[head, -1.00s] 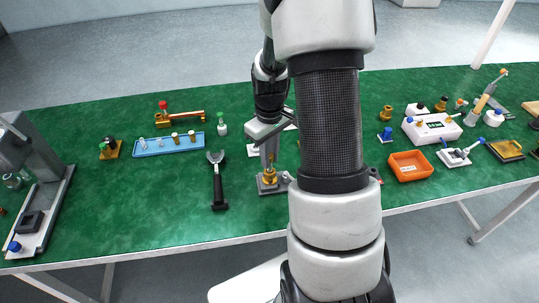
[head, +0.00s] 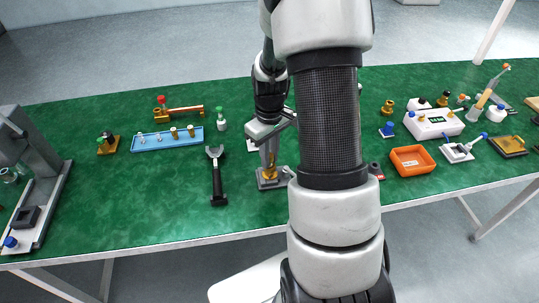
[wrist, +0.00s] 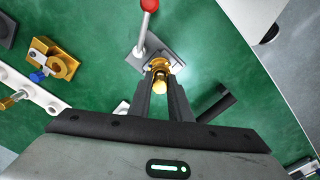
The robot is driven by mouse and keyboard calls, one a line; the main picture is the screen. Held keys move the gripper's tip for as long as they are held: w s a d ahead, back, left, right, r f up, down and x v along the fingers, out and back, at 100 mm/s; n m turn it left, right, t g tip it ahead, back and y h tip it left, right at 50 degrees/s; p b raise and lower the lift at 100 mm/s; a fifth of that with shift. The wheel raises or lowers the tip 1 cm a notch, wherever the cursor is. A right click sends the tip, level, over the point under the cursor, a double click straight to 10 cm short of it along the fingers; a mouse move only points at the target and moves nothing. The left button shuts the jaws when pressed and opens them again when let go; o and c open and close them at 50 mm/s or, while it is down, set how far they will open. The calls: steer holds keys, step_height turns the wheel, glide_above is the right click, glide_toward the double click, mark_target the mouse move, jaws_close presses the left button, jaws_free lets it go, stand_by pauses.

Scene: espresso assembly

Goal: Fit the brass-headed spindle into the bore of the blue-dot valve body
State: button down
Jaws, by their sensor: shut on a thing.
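My gripper (head: 268,155) points down over a grey fixture base (head: 268,183) near the table's front edge, left of my arm links. In the wrist view, my gripper (wrist: 160,86) is shut on the brass-headed spindle (wrist: 160,84), with its rounded brass head between the fingertips. A brass valve body (wrist: 159,65) sits on the fixture directly beyond the fingertips, in line with the spindle. No blue dot shows on it, and the fingers hide the bore, so I cannot tell how deep the spindle sits.
A red-ball lever (wrist: 149,6) rises beside the fixture. A blue tray (head: 168,139) stands further left, and an orange bin (head: 412,161) to the right. A brass block with a blue knob (wrist: 50,62) is in the wrist view.

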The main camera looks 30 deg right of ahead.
steer(key=c, duration=1.5)
jaws_free()
steer(key=shift+c, duration=0.2)
step_height(320, 180, up, 18)
steer(key=p, duration=0.2)
steer(key=shift+f, duration=0.25)
steer(key=shift+f, duration=0.1)
